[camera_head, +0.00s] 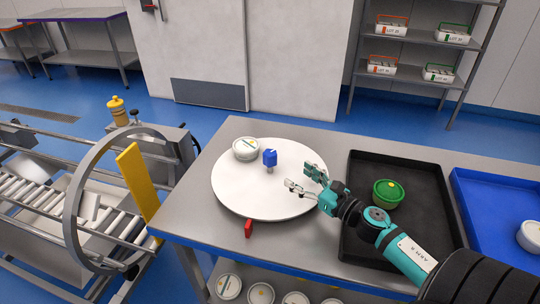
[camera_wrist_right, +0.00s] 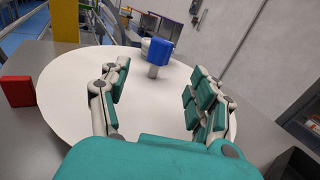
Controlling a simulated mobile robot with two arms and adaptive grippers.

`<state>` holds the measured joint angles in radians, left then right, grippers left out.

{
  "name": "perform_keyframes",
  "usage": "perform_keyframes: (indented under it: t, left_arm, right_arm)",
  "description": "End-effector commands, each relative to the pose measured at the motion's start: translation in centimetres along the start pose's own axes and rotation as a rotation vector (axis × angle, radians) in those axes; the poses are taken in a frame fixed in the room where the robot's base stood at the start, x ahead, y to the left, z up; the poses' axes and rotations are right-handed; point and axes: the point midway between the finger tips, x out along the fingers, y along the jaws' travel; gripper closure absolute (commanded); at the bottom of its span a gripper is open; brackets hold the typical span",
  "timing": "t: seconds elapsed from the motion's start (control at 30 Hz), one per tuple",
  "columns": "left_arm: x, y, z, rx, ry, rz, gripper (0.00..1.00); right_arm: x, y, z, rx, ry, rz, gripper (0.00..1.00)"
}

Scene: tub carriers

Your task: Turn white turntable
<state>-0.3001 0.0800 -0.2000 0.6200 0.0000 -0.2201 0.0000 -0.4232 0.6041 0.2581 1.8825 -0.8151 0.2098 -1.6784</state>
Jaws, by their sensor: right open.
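The white turntable (camera_head: 262,200) is a round disc on the grey table. A blue knob on a short post (camera_head: 270,158) stands on it, a little beyond its middle. A white tub (camera_head: 245,149) sits near its far left edge. My right gripper (camera_head: 301,178) is open and empty over the right part of the disc, apart from the knob. In the right wrist view the turntable (camera_wrist_right: 150,115) lies below the spread fingers, and the blue knob (camera_wrist_right: 160,50) shows beyond them, between the tips. My left gripper is not in view.
A red block (camera_head: 248,228) sits at the disc's front edge. A black tray (camera_head: 415,225) with a green tub (camera_head: 388,193) lies to the right, then a blue tray (camera_head: 485,210) with a white tub. A roller conveyor with a grey ring (camera_head: 70,200) stands left. Several tubs stand on the lower shelf.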

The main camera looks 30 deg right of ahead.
Motion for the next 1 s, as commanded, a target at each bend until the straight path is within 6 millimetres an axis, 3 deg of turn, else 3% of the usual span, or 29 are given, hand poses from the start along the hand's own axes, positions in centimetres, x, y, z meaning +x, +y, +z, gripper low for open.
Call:
perform_keyframes:
  t: [0.3, 0.5, 0.7, 1.0]
  left_arm:
    - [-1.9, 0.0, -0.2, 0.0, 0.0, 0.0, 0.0]
    - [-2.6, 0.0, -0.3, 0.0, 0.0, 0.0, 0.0]
    - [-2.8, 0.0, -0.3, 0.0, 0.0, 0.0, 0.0]
    - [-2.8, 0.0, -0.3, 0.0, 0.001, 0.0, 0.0]
  right_arm:
    - [7.2, -0.1, 0.5, 0.001, -0.003, -0.001, 0.37]
    - [10.5, -0.1, 0.2, 0.001, -0.002, -0.001, 0.37]
    - [12.0, 0.0, 0.1, 0.001, 0.0, -0.001, 0.37]
    - [12.2, 0.0, 0.0, 0.0, 0.0, 0.0, 0.37]
